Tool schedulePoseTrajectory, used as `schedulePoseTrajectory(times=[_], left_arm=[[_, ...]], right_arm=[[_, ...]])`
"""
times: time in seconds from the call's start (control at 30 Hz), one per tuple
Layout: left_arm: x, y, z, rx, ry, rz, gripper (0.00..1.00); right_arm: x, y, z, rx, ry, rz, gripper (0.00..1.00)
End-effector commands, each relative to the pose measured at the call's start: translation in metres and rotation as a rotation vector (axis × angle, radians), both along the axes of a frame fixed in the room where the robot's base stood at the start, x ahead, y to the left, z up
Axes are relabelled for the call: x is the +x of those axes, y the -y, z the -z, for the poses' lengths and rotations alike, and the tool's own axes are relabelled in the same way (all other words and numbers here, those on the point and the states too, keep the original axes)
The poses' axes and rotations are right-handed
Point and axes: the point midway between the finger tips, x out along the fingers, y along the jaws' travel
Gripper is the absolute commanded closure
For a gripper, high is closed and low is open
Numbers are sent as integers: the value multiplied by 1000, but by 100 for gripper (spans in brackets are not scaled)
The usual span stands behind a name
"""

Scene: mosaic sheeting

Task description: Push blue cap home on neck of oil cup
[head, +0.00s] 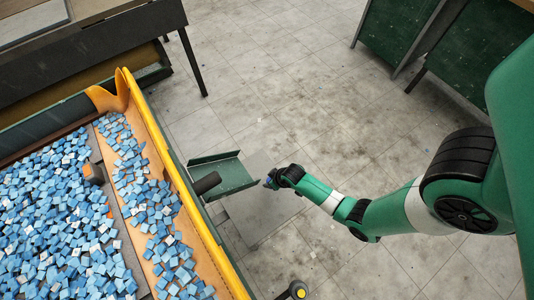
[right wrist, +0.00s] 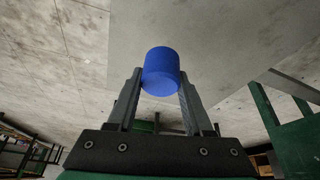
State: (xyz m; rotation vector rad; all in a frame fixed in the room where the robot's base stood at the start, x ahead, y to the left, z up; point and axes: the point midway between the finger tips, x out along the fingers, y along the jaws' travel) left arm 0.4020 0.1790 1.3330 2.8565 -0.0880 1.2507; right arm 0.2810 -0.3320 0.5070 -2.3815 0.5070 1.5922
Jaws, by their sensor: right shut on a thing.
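The blue cap (right wrist: 161,70) is a plain short cylinder, held between the two fingertips of my right gripper (right wrist: 160,85) in the right wrist view. In the head view my right gripper (head: 272,181) is at the right of the green bracket, with a small bit of blue at its tip. The gripper is shut on the cap and holds it in the air. I cannot make out the oil cup or its neck for sure in either view. My left gripper is not in view.
A green bracket (head: 236,176) with a dark cylinder (head: 207,183) stands out from the yellow-edged conveyor (head: 185,190) full of blue tiles. A yellow and dark round part (head: 298,289) is at the bottom edge. Bare tiled floor (head: 270,85) lies beyond.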

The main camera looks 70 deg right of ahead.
Motion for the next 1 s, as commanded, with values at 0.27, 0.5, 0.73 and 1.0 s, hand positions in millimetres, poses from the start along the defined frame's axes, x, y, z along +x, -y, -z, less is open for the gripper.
schedulePoseTrajectory(times=[0.27, 0.5, 0.73, 1.0], left_arm=[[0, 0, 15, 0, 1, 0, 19], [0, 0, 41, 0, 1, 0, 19], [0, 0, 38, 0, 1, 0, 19], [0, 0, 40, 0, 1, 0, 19]], right_arm=[[12, 4, 14, 0, 1, 0, 100], [18, 6, 50, 0, -1, 0, 100], [18, 6, 48, 0, 1, 0, 100], [18, 6, 51, 0, 1, 0, 29]])
